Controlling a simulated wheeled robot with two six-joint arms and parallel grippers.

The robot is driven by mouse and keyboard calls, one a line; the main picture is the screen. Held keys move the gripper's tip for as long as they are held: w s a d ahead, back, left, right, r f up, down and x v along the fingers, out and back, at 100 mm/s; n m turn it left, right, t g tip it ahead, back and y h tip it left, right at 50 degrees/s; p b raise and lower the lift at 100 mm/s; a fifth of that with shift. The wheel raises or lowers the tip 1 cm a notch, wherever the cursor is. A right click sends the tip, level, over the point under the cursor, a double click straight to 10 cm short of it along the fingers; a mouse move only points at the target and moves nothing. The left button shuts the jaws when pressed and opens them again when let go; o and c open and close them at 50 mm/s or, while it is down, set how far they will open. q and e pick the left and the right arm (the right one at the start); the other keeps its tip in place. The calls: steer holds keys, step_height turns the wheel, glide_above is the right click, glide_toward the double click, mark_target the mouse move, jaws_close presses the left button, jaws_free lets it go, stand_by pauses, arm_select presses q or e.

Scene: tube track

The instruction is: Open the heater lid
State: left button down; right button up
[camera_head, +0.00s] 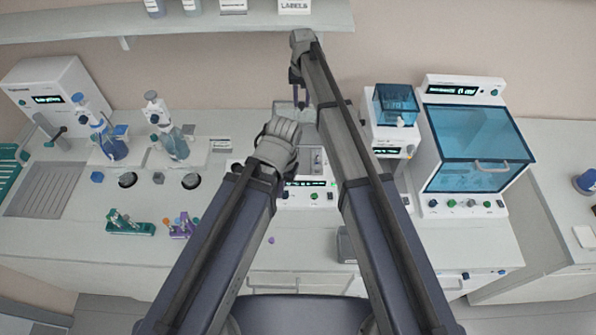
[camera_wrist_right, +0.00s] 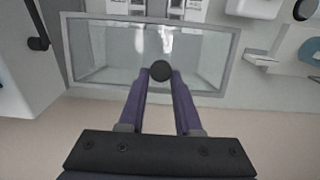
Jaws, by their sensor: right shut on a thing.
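The heater (camera_head: 320,190) stands at the middle of the bench, largely hidden behind my arms; its front panel with a small display and knobs shows. Its clear, grey-framed lid (camera_head: 284,108) shows behind the body and looks raised, though its exact angle is hard to tell. In the right wrist view the lid (camera_wrist_right: 105,50) fills the upper middle, with a round black knob (camera_wrist_right: 161,70) at its near edge. My right gripper (camera_head: 297,88) is shut on this knob, one purple finger (camera_wrist_right: 160,76) on each side. My left arm ends in front of the heater; its fingers are hidden.
A machine with a blue clear cover (camera_head: 475,150) and a smaller blue-topped device (camera_head: 396,103) stand on the right. A shelf (camera_head: 170,24) runs above.

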steer(key=shift+w, duration=0.1)
steer(key=shift+w+f+b, duration=0.2)
steer(key=shift+w, duration=0.7)
steer(key=shift+w+f+b, duration=0.15)
steer(key=shift+w, duration=0.75)
jaws_close()
arm_select(q)
steer(key=shift+f, duration=0.35)
arm_select(e)
steer(key=o, duration=0.9)
jaws_free()
steer(key=shift+o, duration=0.2)
